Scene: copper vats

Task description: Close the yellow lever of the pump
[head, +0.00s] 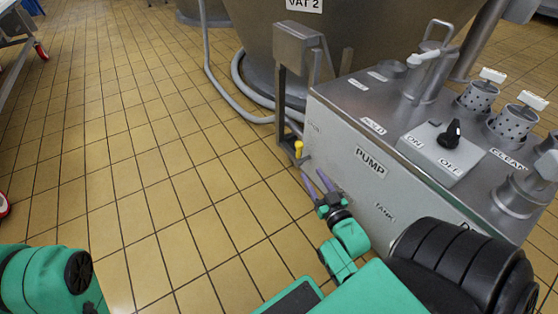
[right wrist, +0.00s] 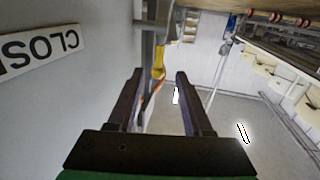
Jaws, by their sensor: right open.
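The pump is a grey steel cabinet (head: 345,150) with a PUMP label on its front. Its small yellow lever (head: 298,149) sticks out at the cabinet's left end, low down. My right gripper (head: 316,178) is open and empty, just below and to the right of the lever in the head view. In the right wrist view the yellow lever (right wrist: 159,62) is ahead of my open right gripper (right wrist: 158,78), between the line of the two fingers and nearer the left finger. I cannot tell whether they touch. My left gripper is not in view; only part of the left arm shows at bottom left.
The cabinet top carries an ON/OFF knob (head: 450,134) and perforated cylinders (head: 478,96). A large vat (head: 350,30) and a hose stand behind. The tiled floor (head: 150,150) to the left is clear.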

